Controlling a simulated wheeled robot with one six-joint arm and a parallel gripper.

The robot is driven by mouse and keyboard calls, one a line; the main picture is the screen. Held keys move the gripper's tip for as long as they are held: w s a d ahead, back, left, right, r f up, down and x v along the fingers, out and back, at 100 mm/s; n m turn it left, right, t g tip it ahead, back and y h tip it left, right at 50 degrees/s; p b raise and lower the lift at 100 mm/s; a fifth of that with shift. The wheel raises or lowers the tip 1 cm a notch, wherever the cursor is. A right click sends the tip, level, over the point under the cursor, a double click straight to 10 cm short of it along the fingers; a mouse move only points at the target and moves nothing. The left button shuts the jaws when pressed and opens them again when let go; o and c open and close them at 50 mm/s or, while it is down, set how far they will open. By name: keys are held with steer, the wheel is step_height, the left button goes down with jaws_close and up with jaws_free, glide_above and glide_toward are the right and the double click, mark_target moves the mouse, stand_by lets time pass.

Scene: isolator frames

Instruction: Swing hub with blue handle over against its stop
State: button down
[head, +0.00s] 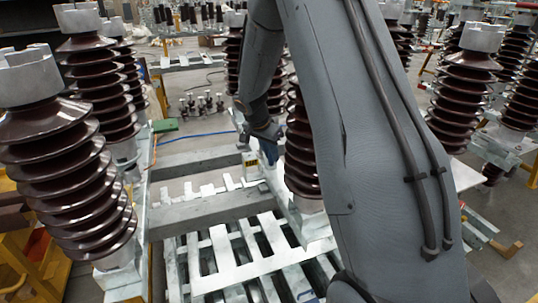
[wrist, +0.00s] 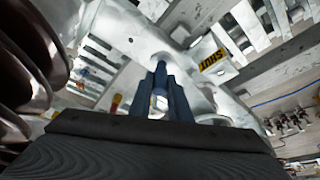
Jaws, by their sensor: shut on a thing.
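My gripper (head: 264,140) reaches down beside the brown insulator at the middle of the head view. It is shut on the blue handle (wrist: 160,76), which shows between its fingers in the wrist view. A small blue patch of it shows below my gripper in the head view (head: 270,156). The handle meets a pale metal hub (wrist: 163,58) on a grey metal base. A yellow plate with black lettering (wrist: 212,61) sits right of the hub. I cannot tell which part is the stop, or whether the hub touches it.
A brown ribbed insulator (wrist: 28,55) stands close on the left in the wrist view. A red and yellow piece (wrist: 115,104) is left of the fingers. Tall insulators (head: 65,160) stand on the left in the head view. A slatted metal frame (head: 225,248) lies below.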

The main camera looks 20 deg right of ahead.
steer(key=shift+s, duration=0.1)
steer(key=c, duration=1.7)
jaws_free()
steer(key=shift+o, duration=0.2)
steer(key=shift+r, duration=0.2)
steer(key=b+v, duration=0.2)
steer(key=v, duration=0.5)
steer(key=shift+r, duration=0.15)
steer(key=shift+a, duration=0.1)
steer(key=shift+c, duration=0.3)
